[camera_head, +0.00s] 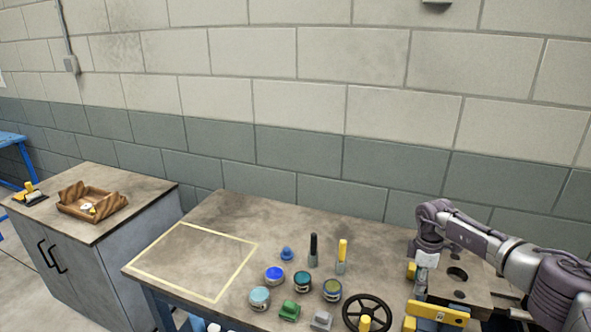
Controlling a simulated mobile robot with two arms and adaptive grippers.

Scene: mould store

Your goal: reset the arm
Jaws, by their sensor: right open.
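My right arm comes in from the right edge and bends down at its wrist. My right gripper (421,287) points down at the right part of the workbench (225,210), beside a dark metal plate (462,291) with a round hole. The gripper is open, and I see nothing held in it. Its fingertips are small and partly hard to tell from the yellow parts nearby. My left gripper is not in view.
Several jars (302,281), a black-handled tool (313,250), a yellow-handled tool (342,256) and a black handwheel (367,312) stand left of the gripper. A taped rectangle (190,262) is empty. A cabinet (100,225) holds a wooden tray (92,203).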

